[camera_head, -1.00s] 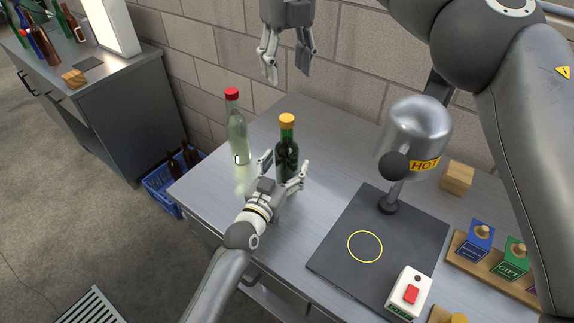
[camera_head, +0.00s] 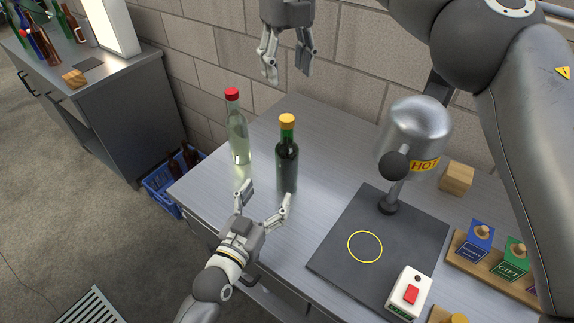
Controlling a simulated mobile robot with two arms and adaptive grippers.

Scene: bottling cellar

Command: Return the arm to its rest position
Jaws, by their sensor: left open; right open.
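My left gripper (camera_head: 262,207) is open and empty, low over the front left edge of the metal bench. Its fingers point toward the bottles and are apart from them. A dark green bottle with a yellow cap (camera_head: 287,160) stands upright just beyond its fingertips. A clear bottle with a red cap (camera_head: 238,135) stands upright behind and to the left. My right gripper (camera_head: 287,65) hangs open and empty at the top, in front of the block wall. My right arm crosses the upper right of the view.
A metal dome marked HOT (camera_head: 415,135) stands over a dark mat (camera_head: 330,245) with a yellow ring. A red-button box (camera_head: 410,290), a wooden block (camera_head: 457,178) and a stamp rack (camera_head: 470,262) are at right. A blue crate (camera_head: 165,200) sits on the floor.

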